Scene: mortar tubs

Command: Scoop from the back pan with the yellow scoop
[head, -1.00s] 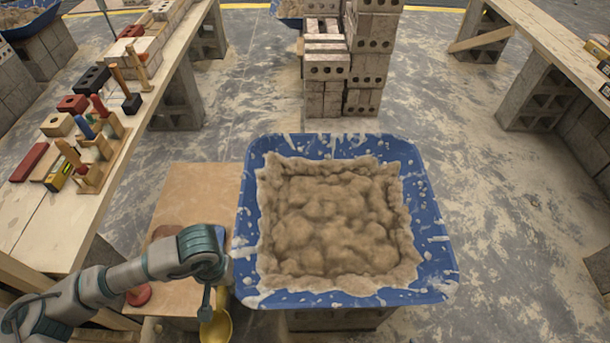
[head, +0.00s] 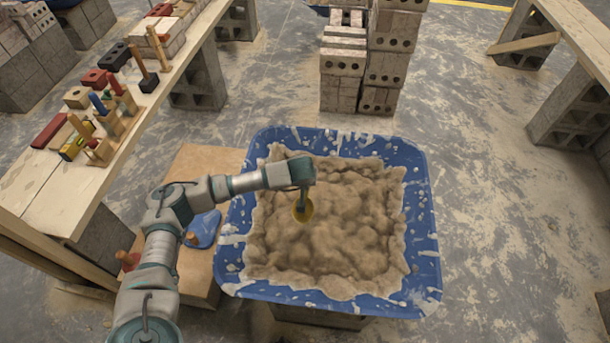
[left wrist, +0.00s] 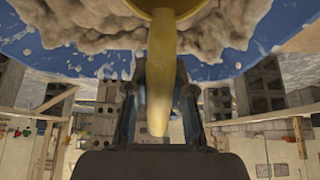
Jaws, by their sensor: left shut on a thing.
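A large blue tub (head: 424,250) full of lumpy tan mortar (head: 350,235) stands in the middle of the head view. My left gripper (head: 303,188) is over the left part of the mortar, pointing down. It is shut on the yellow scoop (head: 302,211), whose bowl appears at or just above the mortar; I cannot tell if it touches. In the left wrist view the scoop's yellow handle (left wrist: 161,80) runs between the fingers (left wrist: 158,100), with the bowl at the top edge against the mortar. My right gripper is not in view.
A board (head: 205,165) left of the tub holds a blue tool (head: 203,229) and a red-based item (head: 128,261). A wooden bench (head: 60,190) with bricks and tools stands at left. Stacked blocks (head: 380,60) stand behind the tub.

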